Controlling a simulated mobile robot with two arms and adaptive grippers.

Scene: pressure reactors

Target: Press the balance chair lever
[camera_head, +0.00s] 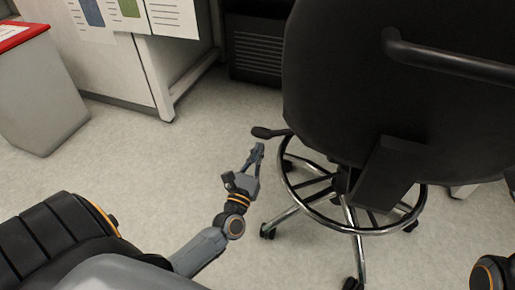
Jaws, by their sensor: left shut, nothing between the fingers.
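The black chair (370,90) stands on the right with its large rounded back towards me. Its lever (268,132), a short black paddle, sticks out to the left from under the seat. My left gripper (257,152) is shut and empty, with its fingertips just below the lever in the picture. I cannot tell whether they touch it. Where the lever joins the chair is hidden behind the chair back. Part of my right arm shows at the lower right edge, but its gripper is out of view.
A chrome foot ring (352,230) and wheeled legs surround the chair's base close to my left gripper. A grey bin (40,95) with a red top stands at the left. A white cabinet (110,65) and a black vented unit (257,50) stand behind. The floor between is clear.

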